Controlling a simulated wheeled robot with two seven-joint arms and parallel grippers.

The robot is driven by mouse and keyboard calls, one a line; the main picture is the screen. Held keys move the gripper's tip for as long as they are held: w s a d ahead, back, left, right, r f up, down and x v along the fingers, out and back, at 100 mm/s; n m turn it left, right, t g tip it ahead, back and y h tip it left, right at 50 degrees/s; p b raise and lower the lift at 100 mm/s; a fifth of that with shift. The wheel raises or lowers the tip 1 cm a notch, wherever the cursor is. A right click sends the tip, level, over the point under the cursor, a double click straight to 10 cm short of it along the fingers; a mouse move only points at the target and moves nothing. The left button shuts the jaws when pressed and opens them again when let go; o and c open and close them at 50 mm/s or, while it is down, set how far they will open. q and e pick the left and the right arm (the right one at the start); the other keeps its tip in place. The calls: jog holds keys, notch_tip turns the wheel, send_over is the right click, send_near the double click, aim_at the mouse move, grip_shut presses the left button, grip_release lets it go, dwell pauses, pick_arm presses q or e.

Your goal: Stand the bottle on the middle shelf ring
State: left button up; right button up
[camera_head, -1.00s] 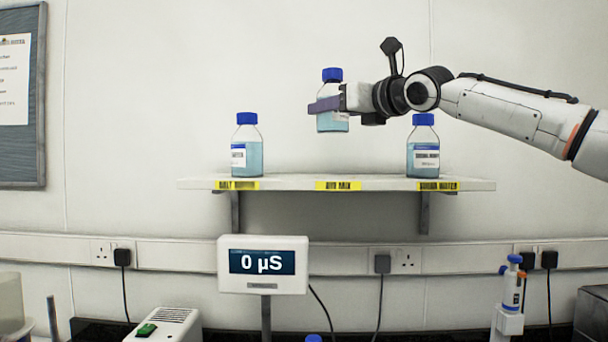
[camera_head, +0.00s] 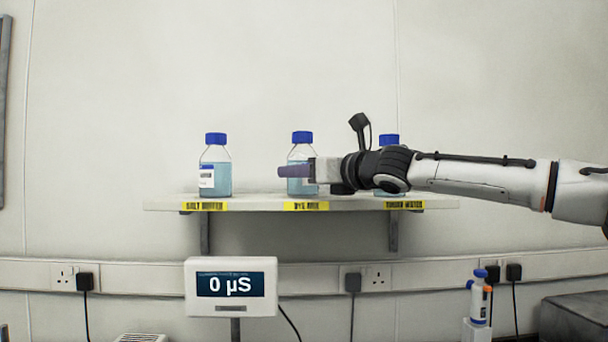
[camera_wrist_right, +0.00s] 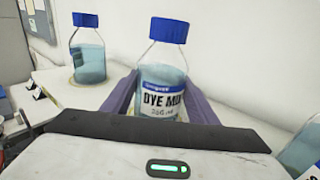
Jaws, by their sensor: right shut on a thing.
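The bottle (camera_head: 301,152) has a blue cap, light blue liquid and a label reading DYE MIX in the right wrist view (camera_wrist_right: 160,88). It is upright at the middle of the shelf (camera_head: 255,204), above the middle yellow label (camera_head: 306,206). My right gripper (camera_head: 296,171) is shut around its body, one purple finger on each side in the wrist view. The bottle's base looks at shelf level; the fingers and wrist hide part of it, so I cannot tell whether it touches. The shelf ring under it is hidden. My left gripper is not in view.
A similar bottle (camera_head: 215,166) stands at the left of the shelf, above the SALT label. Another bottle (camera_head: 389,141) stands at the right, partly behind my right wrist. A meter (camera_head: 231,287) reading 0 µS is below the shelf.

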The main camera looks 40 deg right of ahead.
jog(key=shift+s, duration=0.1)
jog(key=shift+f, duration=0.1)
jog(key=o, duration=1.4)
jog(key=shift+f, duration=0.1)
jog(key=shift+s, duration=0.3)
jog(key=s, duration=0.3)
jog(key=s+a, duration=0.1)
jog(key=s, duration=0.7)
jog(key=shift+s+a, duration=0.15)
jog(key=shift+s, duration=0.05)
